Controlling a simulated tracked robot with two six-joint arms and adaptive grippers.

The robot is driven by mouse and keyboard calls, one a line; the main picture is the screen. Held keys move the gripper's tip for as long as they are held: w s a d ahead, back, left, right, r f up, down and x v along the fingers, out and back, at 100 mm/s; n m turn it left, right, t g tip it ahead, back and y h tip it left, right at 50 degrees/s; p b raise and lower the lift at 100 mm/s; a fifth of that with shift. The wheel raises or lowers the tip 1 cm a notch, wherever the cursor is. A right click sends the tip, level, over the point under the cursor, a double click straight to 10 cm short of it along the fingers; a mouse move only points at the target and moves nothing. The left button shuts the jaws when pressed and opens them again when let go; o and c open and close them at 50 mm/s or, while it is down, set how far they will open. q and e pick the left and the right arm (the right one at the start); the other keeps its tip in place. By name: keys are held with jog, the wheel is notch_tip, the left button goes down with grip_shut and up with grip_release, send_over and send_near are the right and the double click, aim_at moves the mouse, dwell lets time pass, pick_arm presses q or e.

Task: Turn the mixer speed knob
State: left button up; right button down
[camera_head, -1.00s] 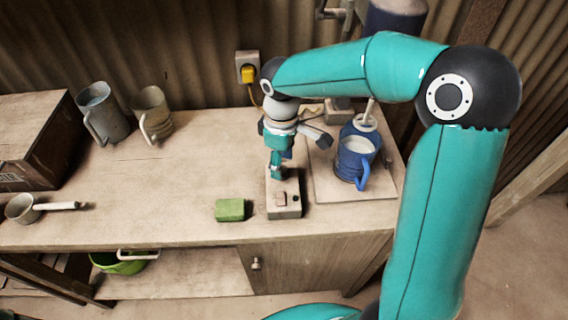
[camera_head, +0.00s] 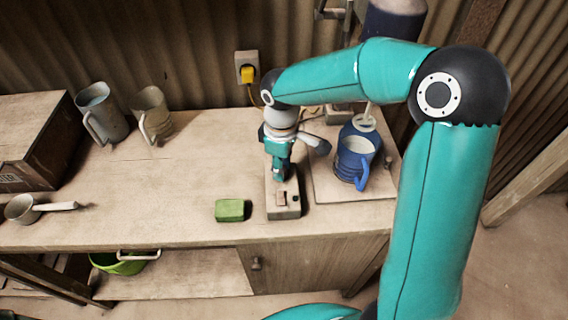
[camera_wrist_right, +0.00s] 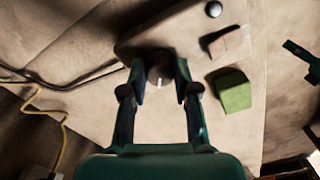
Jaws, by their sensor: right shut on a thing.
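The mixer speed control is a pale box (camera_head: 283,207) lying on the bench, with a small switch and a dark button on its top. Its knob (camera_wrist_right: 160,77), a grey round piece with a light mark, shows in the right wrist view at one end of the box. My right gripper (camera_head: 277,172) points down over the far end of the box. In the right wrist view its two fingers (camera_wrist_right: 160,68) are shut on the knob, one on each side. In the head view the gripper hides the knob.
A green block (camera_head: 230,210) lies left of the box. A blue jug (camera_head: 355,160) with pale contents stands on a board (camera_head: 325,183) to the right. Two metal jugs (camera_head: 103,115) (camera_head: 151,112) and a ladle (camera_head: 22,208) are at left. A yellow plug (camera_head: 248,75) is in the wall socket.

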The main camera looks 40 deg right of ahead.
jog(key=shift+n, duration=0.4)
jog(key=c, duration=0.9)
grip_release()
jog(key=shift+o, duration=0.2)
notch_tip(320, 180, up, 12)
